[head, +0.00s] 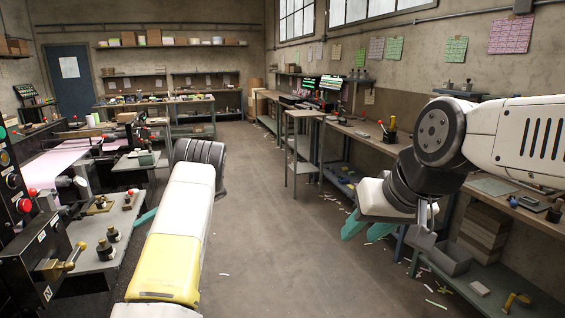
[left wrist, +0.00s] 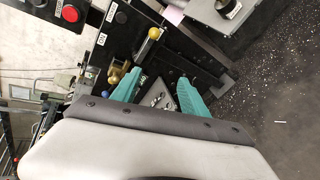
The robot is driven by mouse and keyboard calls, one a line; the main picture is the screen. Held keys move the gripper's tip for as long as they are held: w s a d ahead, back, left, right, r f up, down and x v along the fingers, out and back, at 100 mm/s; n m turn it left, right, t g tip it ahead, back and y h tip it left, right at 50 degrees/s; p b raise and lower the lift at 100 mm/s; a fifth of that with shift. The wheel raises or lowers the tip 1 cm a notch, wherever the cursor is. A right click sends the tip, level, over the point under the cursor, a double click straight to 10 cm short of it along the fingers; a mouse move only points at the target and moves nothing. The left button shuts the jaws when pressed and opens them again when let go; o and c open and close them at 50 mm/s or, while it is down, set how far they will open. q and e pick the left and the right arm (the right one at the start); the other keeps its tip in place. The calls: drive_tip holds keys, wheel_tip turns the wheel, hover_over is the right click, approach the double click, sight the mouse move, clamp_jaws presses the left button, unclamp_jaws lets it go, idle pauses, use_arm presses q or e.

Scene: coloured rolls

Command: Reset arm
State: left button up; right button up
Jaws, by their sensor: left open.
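My left arm comes in from the bottom left in the head view, with its white and yellow link in front of the machine. Only a teal finger of my left gripper (head: 146,218) shows beside that link; the rest is hidden. In the left wrist view my left gripper (left wrist: 159,80) has its two teal fingers spread, with nothing between them, over the dark machine side. My right arm comes in from the right. My right gripper (head: 367,230) points down, its teal fingers apart and empty, over the floor by the right bench.
A press (head: 70,160) with pink sheet and a control panel (head: 18,190) with knobs stands close on the left. A workbench (head: 375,145) runs along the right wall, with a small stand (head: 303,150) before it. The middle floor (head: 270,220) is clear apart from paper scraps.

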use_arm(q)
drive_tip(key=s+d+r+n+t+h, duration=0.5)
drive_tip(key=s+d+r+n+h, duration=0.4)
drive_tip(key=s+d+r+n, duration=0.7)
drive_tip(key=s+d+r+n+t+h, duration=0.2)
drive_tip(key=s+d+n, duration=0.3)
drive_tip(key=s, duration=0.3)
drive_tip(key=s+d+r+n+t+h, duration=0.3)
drive_tip(key=s+d+n+t, duration=0.1)
drive_tip(key=s+d+n, duration=0.2)
drive_tip(key=s+d, duration=0.1)
drive_tip(key=d, duration=0.1)
drive_tip(key=shift+s+d+r+h, duration=0.3)
drive_tip(key=shift+s+r, duration=0.05)
